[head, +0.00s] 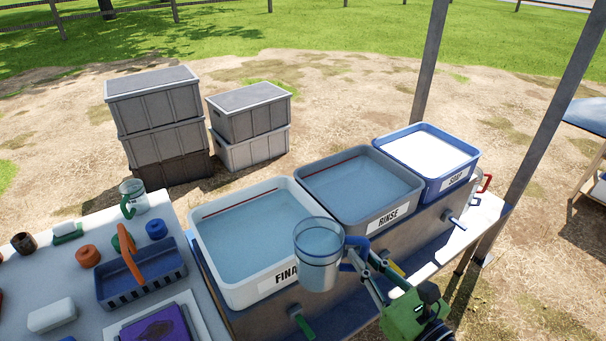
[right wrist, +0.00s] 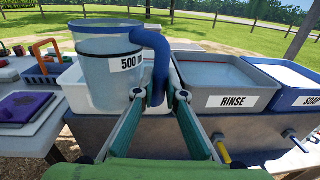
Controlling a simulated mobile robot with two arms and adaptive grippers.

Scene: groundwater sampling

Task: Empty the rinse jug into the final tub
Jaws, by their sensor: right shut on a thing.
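The rinse jug (head: 318,262) is clear with a blue handle and stands about upright in the air. It is in front of the near right corner of the final tub (head: 213,272) and hides part of that label. In the right wrist view the jug (right wrist: 108,72) shows a blue rim and a "500" label. It seems to hold clear liquid. My right gripper (head: 362,254) is shut on its blue handle; the fingers also show in the right wrist view (right wrist: 163,96). The final tub is white and holds water. My left gripper is not in view.
The grey rinse tub (head: 345,208) and blue-rimmed soap tub (head: 434,183) stand to the right on the same bench, with taps on the front. A side table at left bears a blue caddy (head: 140,290) and a green-handled jug (head: 140,203). Posts stand at right.

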